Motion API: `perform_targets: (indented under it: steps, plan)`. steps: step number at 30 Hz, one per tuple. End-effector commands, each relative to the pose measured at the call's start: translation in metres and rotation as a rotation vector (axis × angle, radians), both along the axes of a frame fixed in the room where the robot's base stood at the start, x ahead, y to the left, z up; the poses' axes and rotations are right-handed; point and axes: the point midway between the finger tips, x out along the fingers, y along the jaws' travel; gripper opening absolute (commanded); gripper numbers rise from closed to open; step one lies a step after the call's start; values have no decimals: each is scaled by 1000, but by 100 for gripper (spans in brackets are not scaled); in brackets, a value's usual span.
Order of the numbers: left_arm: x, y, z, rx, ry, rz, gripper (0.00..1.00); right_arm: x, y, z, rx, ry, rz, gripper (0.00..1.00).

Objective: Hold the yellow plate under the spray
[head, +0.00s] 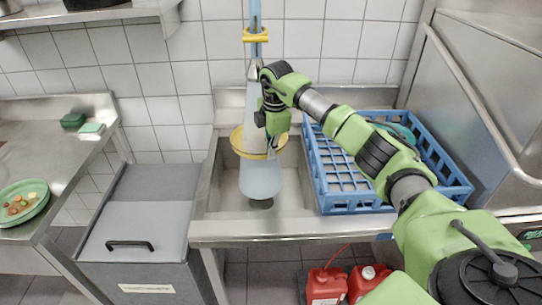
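The yellow plate (237,142) is over the sink basin (222,190), lying roughly flat. A pale blue spray cone (260,180) comes down from the spray head (254,70) and crosses the plate, hiding part of it. My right gripper (271,143) reaches in from the right, pointing down, with its fingers at the plate's right rim. It appears shut on that rim; the fingertips are partly blurred by the spray. My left gripper is not in view.
A blue dish rack (335,197) with a green plate (402,132) stands right of the basin. A grey lidded bin (140,215) is left of the sink. On the left counter are a green plate with food scraps (38,211) and sponges (92,128). Red canisters (325,287) stand below.

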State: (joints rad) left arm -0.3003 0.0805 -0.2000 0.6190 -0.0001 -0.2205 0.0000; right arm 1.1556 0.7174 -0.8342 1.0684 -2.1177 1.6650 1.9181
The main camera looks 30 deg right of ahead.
Motion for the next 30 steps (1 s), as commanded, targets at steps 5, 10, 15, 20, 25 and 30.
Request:
perform_targets:
  steps: [5, 10, 15, 20, 25, 30]
  plan:
    - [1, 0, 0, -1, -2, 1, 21, 2, 0, 1, -1, -2, 2, 0]
    - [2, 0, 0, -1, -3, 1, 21, 2, 0, 1, 0, -2, 1, 0]
    - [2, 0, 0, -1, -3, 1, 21, 2, -1, 1, 0, -2, 1, 0]
    - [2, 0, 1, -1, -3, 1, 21, 0, -4, 1, 0, -2, 0, 0]
    - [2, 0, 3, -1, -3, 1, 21, -4, -10, 1, -1, -2, 0, 0]
    - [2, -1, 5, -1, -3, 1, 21, -9, -18, 2, 0, -2, 0, 0]
